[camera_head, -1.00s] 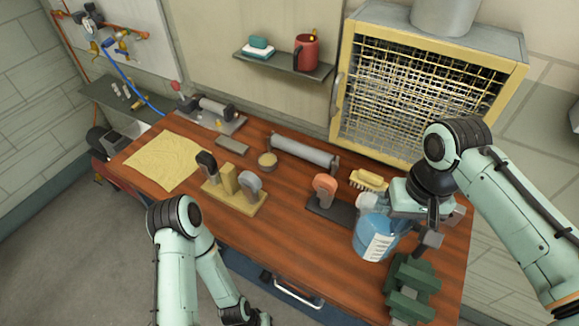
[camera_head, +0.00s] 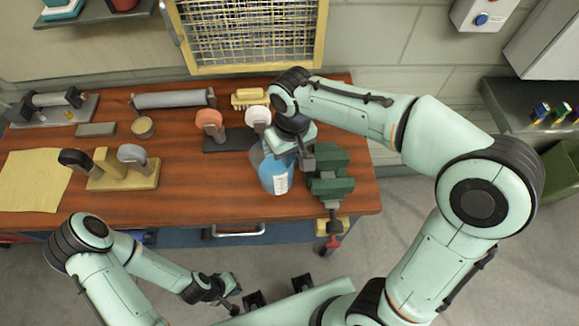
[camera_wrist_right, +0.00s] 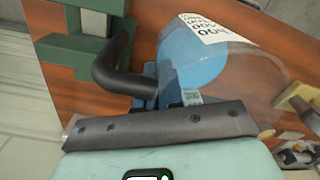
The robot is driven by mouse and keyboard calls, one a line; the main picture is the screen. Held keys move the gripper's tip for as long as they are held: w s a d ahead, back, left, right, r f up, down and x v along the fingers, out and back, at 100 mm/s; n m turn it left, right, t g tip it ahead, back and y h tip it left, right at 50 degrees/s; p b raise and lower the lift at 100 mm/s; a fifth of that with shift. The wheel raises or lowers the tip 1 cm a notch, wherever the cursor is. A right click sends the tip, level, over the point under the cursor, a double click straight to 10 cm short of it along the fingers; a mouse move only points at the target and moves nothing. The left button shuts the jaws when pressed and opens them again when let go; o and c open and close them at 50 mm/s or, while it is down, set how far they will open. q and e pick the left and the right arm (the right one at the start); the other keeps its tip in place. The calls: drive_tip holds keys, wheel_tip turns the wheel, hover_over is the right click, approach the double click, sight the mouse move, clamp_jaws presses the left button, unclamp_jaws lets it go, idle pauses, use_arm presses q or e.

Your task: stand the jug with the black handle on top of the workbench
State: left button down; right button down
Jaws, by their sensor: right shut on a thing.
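The jug (camera_head: 275,175) is clear with blue liquid and a white label. It is upright at the right part of the workbench (camera_head: 200,190), between the green vise and the dark tool stand. I cannot tell whether its base touches the top. My right gripper (camera_head: 300,155) is shut on the black handle (camera_wrist_right: 118,65), at the jug's upper right side. In the right wrist view the jug (camera_wrist_right: 195,60) lies just beyond the gripper, which hides part of it. My left gripper (camera_head: 225,292) is open and empty, low in front of the bench.
The green vise (camera_head: 330,172) stands close to the jug's right. A dark stand with an orange-topped tool (camera_head: 210,122) and a yellow brush (camera_head: 250,97) are behind it. A wooden block with handles (camera_head: 120,170) and yellow cloth (camera_head: 35,178) lie left. The bench front left of the jug is clear.

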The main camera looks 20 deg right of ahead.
use_arm(q)
drive_tip(key=shift+s+f, duration=0.25)
drive_tip(key=shift+f, duration=0.15)
use_arm(e)
drive_tip(key=shift+f, duration=2.7)
use_arm(q)
drive_tip(key=shift+b, duration=0.3)
use_arm(e)
drive_tip(key=shift+f, duration=0.15)
drive_tip(key=c, duration=1.3)
unclamp_jaws()
use_arm(q)
drive_tip(key=shift+s+f, duration=0.1)
